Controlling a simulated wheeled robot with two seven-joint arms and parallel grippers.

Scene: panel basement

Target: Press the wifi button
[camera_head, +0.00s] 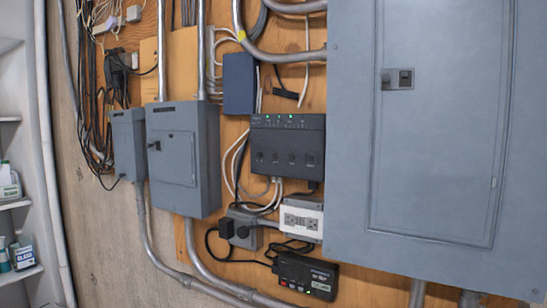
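A black box-shaped device (288,158) is fixed to the wooden panel in the middle of the view. Small green lights show along its top edge, and several round dark spots, perhaps buttons, run across its front. A smaller black device (305,274) is mounted lower down, with a red light or button at its left and a green patch at its right. The lettering on both is too small to read, so I cannot tell which part is the wifi button. Neither of my grippers is in view.
A large grey electrical panel (440,130) fills the right side. A smaller grey box (183,160) is at left of centre. Shelves with bottles (9,185) stand far left.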

